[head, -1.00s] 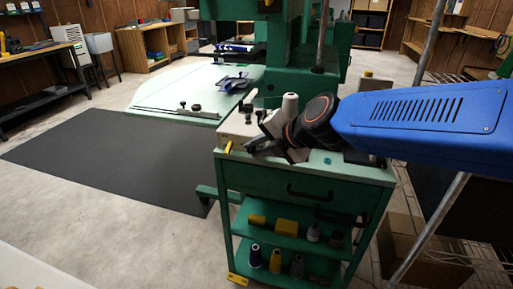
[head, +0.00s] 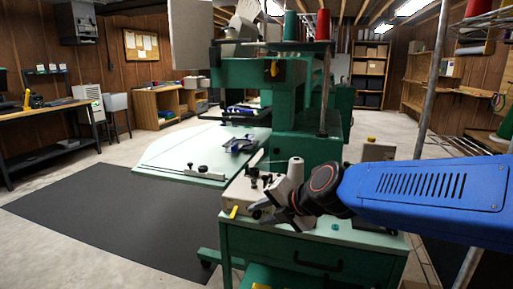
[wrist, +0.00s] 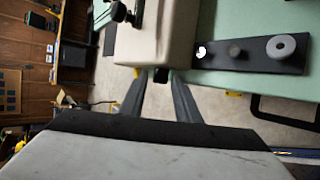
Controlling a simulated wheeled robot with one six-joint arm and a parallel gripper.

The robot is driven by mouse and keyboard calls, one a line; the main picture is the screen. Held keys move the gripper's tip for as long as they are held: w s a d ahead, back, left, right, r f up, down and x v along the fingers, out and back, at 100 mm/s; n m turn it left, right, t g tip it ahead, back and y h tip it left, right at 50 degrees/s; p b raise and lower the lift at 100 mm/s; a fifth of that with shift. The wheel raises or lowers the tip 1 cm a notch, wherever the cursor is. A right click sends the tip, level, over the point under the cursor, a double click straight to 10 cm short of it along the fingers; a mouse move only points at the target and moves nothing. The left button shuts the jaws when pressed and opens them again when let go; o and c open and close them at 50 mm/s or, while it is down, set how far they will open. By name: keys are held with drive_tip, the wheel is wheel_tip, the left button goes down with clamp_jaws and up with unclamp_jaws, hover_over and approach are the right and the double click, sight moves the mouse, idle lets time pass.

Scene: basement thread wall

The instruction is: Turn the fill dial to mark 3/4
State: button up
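A small beige machine box (head: 240,194) sits on top of the green cart, with black knobs (head: 253,172) on it. In the wrist view the box (wrist: 155,35) fills the upper middle, and a black knob (wrist: 121,12) stands at its upper left. A small black part (wrist: 161,75) shows at the box's near edge, between my fingertips; I cannot tell whether it is the fill dial. No dial marks are readable. My gripper (head: 262,210) is at the near side of the box. In the wrist view its two dark fingers (wrist: 160,80) are apart, with floor visible between them.
A dark plate with a grey disc (wrist: 281,46) lies beside the box on the green cart top (head: 315,232). A white cone (head: 296,170) stands behind my gripper. The green machine (head: 300,125) and its pale table (head: 200,150) are behind. A dark mat (head: 110,220) covers the left floor.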

drive_tip(key=shift+w+a+r+n+g+h, duration=0.15)
drive_tip(key=shift+g+h, duration=0.1)
drive_tip(key=shift+h, duration=0.25)
drive_tip(key=shift+s+a+f+n+g+h, duration=0.15)
drive_tip(key=shift+g+h, duration=0.1)
drive_tip(key=shift+h, duration=0.25)
